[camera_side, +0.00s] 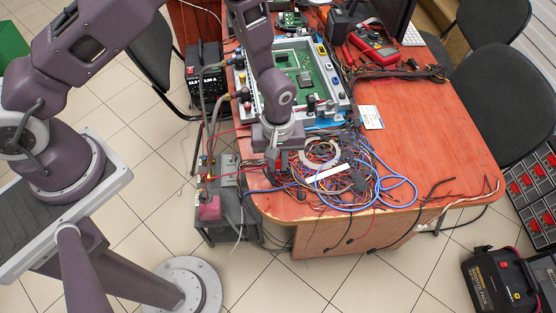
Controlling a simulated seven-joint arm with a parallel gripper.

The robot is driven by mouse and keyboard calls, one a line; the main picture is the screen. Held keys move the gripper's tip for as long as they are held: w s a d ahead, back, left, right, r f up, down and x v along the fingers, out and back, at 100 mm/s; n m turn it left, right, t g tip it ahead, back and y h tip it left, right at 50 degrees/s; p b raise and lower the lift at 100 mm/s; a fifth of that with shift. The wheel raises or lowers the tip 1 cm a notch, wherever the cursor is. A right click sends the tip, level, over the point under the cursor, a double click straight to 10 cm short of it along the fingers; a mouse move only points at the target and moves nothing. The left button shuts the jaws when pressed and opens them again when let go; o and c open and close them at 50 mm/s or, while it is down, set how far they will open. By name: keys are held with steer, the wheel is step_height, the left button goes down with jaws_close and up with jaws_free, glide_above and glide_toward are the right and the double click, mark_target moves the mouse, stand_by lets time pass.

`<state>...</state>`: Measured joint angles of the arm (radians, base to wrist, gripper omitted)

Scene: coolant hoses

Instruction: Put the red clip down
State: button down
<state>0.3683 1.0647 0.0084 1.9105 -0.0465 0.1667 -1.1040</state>
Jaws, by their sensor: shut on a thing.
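My gripper (277,158) points down over the near left part of the orange-red table. It is shut, with a small red piece, the red clip (278,165), between its fingers. The clip is tiny here and mostly hidden by the fingers. I cannot tell whether it touches the tangle of wires and the tabletop below.
A tangle of coloured wires (345,178) lies right of my gripper. A tray with a green circuit board (306,75) stands behind it. A grey unit with a red block (209,208) stands left of the table. The right of the tabletop (430,125) is mostly clear.

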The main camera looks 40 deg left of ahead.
steer(key=shift+f, duration=0.15)
steer(key=c, duration=1.4)
jaws_free()
steer(key=shift+c, duration=0.2)
steer(key=s+a+r+m+t, duration=0.1)
steer(key=s+a+r+m, duration=0.2)
steer(key=r, duration=1.3)
steer(key=s+a+r+m+t, duration=0.15)
steer(key=a+r, duration=0.25)
steer(key=r, duration=1.2)
steer(key=s+a+r+m+t, duration=0.1)
steer(key=s+a+r+m, duration=0.1)
steer(key=s, duration=0.5)
steer(key=s+a+r+m+t, duration=0.2)
steer(key=s+a+r, duration=0.1)
steer(key=s, duration=0.4)
steer(key=shift+s+a+r, duration=0.2)
steer(key=shift+a, duration=0.35)
